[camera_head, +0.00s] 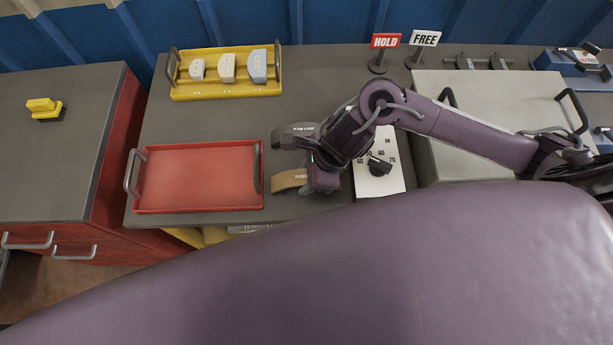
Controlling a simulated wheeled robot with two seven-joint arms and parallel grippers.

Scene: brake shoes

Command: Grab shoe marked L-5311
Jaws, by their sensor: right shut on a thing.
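Two curved brake shoes lie on the grey worktop in the middle: a dark grey one (290,136) behind and a tan one (288,180) in front. Each has small print that I cannot read, so I cannot tell which is L-5311. My right gripper (322,178) points down at the right part of the tan shoe and looks shut on it. The gripper hides part of both shoes. I cannot tell whether the tan shoe is clear of the worktop. My left gripper is not in view.
An empty red tray (139,190) lies left of the shoes. Behind it, a yellow tray (225,91) holds three small blocks. A white dial panel (392,183) is right of the gripper. HOLD (385,41) and FREE (424,39) signs stand at the back, near a light grey lidded box (500,95).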

